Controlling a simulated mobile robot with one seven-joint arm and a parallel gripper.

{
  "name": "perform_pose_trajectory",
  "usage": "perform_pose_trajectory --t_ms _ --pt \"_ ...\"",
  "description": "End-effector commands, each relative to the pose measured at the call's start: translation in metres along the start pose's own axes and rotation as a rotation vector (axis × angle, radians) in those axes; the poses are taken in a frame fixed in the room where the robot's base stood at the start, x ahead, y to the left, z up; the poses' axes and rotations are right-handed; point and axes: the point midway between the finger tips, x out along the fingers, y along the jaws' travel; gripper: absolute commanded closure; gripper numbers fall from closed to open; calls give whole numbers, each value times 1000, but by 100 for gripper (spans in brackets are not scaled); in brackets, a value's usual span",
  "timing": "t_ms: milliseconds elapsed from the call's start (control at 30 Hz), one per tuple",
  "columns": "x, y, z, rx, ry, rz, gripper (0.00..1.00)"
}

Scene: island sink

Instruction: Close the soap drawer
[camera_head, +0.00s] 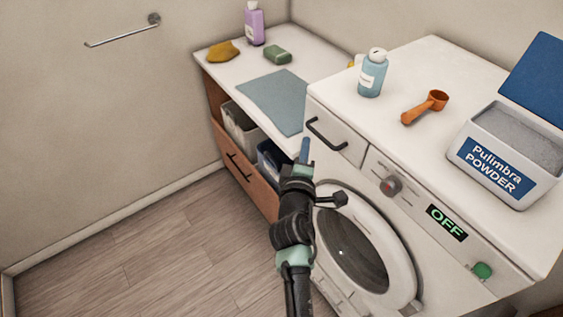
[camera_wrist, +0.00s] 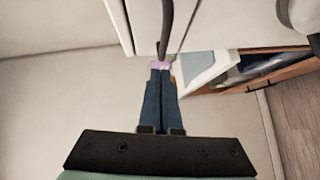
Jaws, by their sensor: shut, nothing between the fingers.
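The soap drawer (camera_head: 347,146) is the white panel at the upper left of the washing machine front, with a dark bar handle (camera_head: 325,134). Its front looks nearly flush with the machine; I cannot tell whether a small gap is left. My gripper (camera_head: 304,146) is shut and empty, its blue fingers pointing up just in front of the drawer, below the handle. In the wrist view the shut fingertips (camera_wrist: 160,70) lie close to the lower end of the dark handle (camera_wrist: 166,28). Contact cannot be made out.
The washing machine's round door (camera_head: 365,255) is below the drawer, beside my arm. A blue bottle (camera_head: 372,74), an orange scoop (camera_head: 425,106) and a powder box (camera_head: 505,155) stand on top. A counter with an open-shelf cabinet (camera_head: 228,150) is at left. The floor at left is clear.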

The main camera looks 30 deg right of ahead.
Motion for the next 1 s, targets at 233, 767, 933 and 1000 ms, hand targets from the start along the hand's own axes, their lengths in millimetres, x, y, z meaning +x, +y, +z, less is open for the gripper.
perform_pose_trajectory --t_ms 233,767,933,1000 --pt "-45 -3 -2 -3 5 -1 100" --pt "-101 -1 -3 -1 7 -1 100" --pt "-101 -1 -3 -1 6 -2 100" --pt "-101 5 -8 19 15 7 100"
